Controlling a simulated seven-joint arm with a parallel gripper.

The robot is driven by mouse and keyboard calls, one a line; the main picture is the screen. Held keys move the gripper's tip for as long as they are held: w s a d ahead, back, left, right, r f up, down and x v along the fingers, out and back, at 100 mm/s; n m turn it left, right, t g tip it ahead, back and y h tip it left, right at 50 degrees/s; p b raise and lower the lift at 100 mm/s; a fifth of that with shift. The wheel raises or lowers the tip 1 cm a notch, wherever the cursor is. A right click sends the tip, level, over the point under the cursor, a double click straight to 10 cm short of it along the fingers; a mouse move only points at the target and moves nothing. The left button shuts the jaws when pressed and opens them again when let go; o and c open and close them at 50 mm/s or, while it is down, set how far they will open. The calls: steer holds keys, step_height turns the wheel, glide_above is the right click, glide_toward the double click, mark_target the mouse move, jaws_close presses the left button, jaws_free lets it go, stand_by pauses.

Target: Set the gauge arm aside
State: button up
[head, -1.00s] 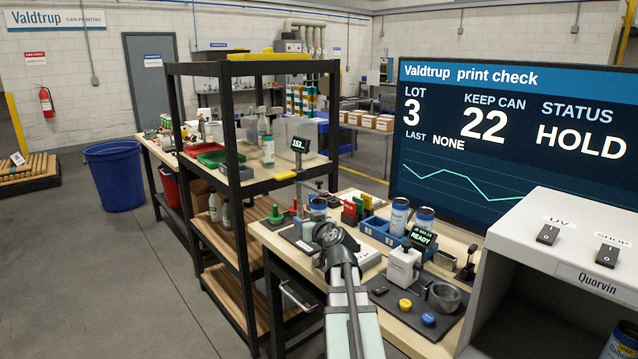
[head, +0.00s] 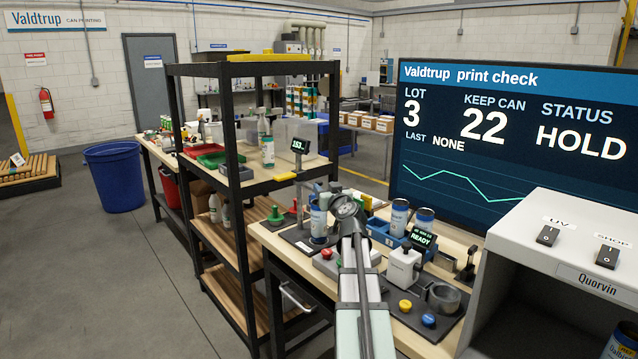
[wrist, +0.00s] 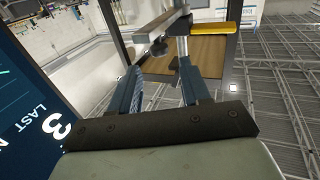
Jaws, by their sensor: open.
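The gauge arm (wrist: 168,22) is a grey bar with a yellow grip (wrist: 212,28) at its right end and a short dark plunger under it in the wrist view. In the head view its yellow grip (head: 284,176) shows left of my gripper (head: 330,192), below the small gauge display (head: 300,146). The bar lies just beyond the fingertips, with the yellow grip to the right of the right finger. I cannot tell whether that finger touches it. A printed can (head: 318,222) stands upright below the gripper.
A black shelf rack (head: 243,160) stands just left of the bench. A red button (head: 327,254), a blue bin (head: 384,233) with cans behind it, a white device (head: 403,266) and a large screen (head: 510,130) are on the right. A green-knobbed stand (head: 275,214) is at left.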

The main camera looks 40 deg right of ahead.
mark_target(320, 183)
steer(key=x, duration=0.7)
jaws_close()
stand_by(0.3)
